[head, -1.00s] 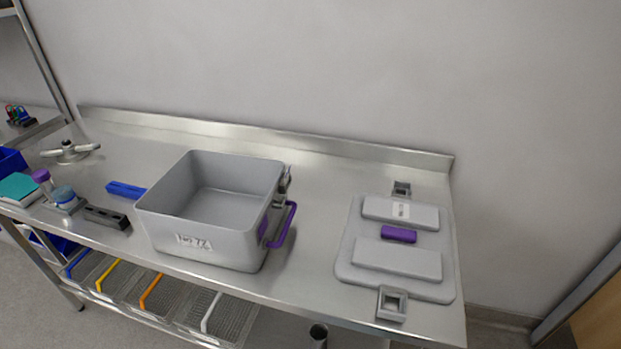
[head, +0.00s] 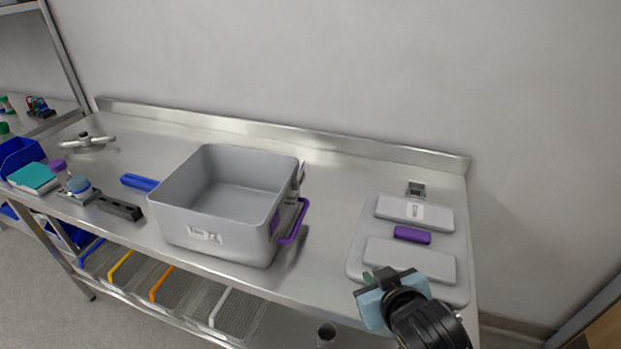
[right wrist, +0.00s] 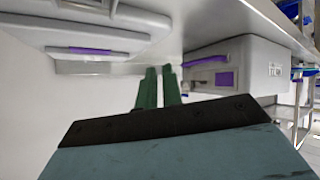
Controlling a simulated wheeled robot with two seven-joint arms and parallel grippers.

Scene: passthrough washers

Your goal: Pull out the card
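I cannot tell which is the card. My right gripper (head: 369,278) is over the lid's front left corner, apart from the bin. In the right wrist view its green fingers (right wrist: 160,87) stand a narrow gap apart with nothing seen between them. My left gripper is out of view.
The steel table (head: 320,215) has free room between bin and lid. A purple handle (head: 294,222) sticks out from the bin's right side. A blue block (head: 139,182), a dark slotted block (head: 119,208) and a teal box (head: 33,178) lie left. Wire baskets hang below.

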